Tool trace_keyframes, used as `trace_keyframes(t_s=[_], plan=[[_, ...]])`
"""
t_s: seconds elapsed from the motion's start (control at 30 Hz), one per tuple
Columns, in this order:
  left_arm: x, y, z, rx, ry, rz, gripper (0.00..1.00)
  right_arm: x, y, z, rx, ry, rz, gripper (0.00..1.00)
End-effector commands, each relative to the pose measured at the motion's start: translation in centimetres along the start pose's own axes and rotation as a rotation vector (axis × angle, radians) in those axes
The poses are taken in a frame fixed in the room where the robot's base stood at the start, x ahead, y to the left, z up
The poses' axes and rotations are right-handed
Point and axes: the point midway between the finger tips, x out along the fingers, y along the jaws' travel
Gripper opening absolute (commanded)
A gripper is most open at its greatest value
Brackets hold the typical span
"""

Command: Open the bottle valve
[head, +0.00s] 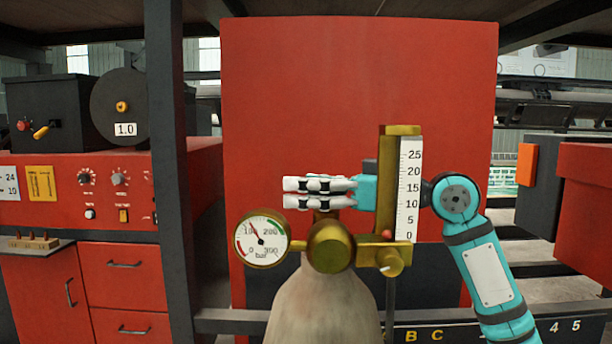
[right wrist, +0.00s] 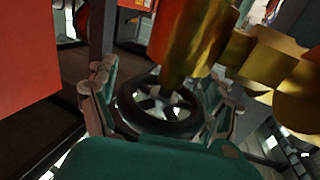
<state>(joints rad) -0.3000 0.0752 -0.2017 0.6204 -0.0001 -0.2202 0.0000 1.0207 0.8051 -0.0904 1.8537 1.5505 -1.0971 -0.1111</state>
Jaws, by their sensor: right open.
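The grey gas bottle (head: 325,305) stands upright in the middle of the head view, with a brass regulator (head: 331,248) at its top. A round pressure gauge (head: 262,240) is on its left and a flow scale (head: 408,190) on its right. My right gripper (head: 292,193) is level, just above the regulator in the head view. In the right wrist view a dark spoked valve wheel (right wrist: 160,125) lies between its fingers. The fingers are open on both sides of the wheel; contact is unclear. The wheel is mostly hidden in the head view. My left gripper is out of view.
A large red panel (head: 300,110) stands behind the bottle. A dark post (head: 168,170) and a red cabinet with drawers (head: 125,265) are on the left. Another red box (head: 585,205) is on the right. A dark lettered bar (head: 470,334) crosses low at the right.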

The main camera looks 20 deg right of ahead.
Motion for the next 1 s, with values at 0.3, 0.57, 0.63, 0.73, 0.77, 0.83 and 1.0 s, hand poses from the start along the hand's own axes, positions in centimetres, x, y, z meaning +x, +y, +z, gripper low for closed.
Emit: trace_keyframes(t_s=[0.3,0.57,0.63,0.73,0.77,0.83,1.0], plan=[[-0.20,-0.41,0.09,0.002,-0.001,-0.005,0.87,0.50,0.03,0.01,-0.001,0.002,0.001,0.82],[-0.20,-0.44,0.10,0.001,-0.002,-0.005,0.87,0.48,0.04,0.01,0.000,0.001,0.002,0.51],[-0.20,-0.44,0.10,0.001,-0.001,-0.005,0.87,0.47,0.04,0.00,0.000,0.001,0.002,0.41],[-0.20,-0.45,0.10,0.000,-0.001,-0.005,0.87,0.47,0.04,0.01,0.000,0.001,0.002,0.30],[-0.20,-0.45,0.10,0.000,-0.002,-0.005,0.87,0.47,0.04,0.01,0.000,0.001,0.002,0.28],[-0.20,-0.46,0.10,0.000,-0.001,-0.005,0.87,0.46,0.04,0.01,0.000,0.001,0.002,0.25],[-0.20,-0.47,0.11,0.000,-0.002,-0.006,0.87,0.46,0.04,0.02,0.000,0.000,0.002,0.18]])
